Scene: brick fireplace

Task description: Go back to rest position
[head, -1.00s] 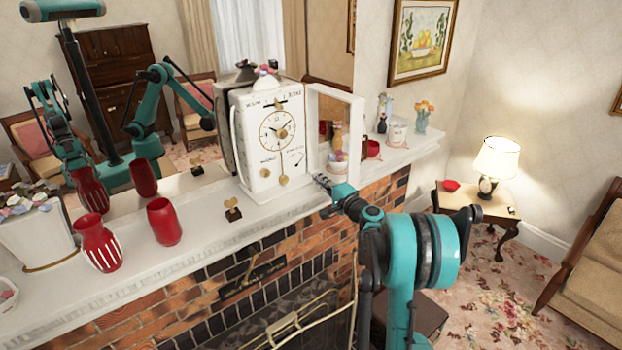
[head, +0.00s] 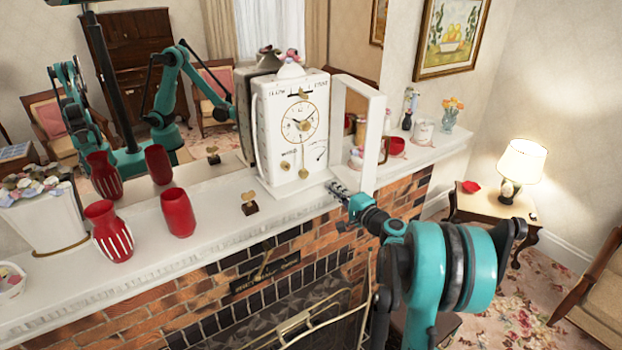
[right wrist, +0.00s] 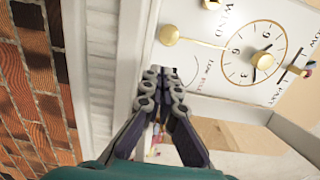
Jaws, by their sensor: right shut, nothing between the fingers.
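My right gripper (head: 339,189) is at the front edge of the white mantel, just below and right of the white clock (head: 292,130). Its fingers are shut and empty. In the right wrist view the closed fingers (right wrist: 163,74) point up along the mantel edge, with the clock face (right wrist: 252,54) beyond them. I cannot tell whether the fingertips touch the mantel or the clock door. The clock's white-framed door (head: 376,140) stands open to the right. My left gripper is not directly in view; the mirror only reflects my arms.
The mantel (head: 225,198) holds a striped red vase (head: 108,232), a red vase (head: 178,212), a small ornament (head: 250,205) and a white planter (head: 42,222). A lamp (head: 519,168) stands on a side table at the right. Brickwork (head: 195,285) lies below the mantel.

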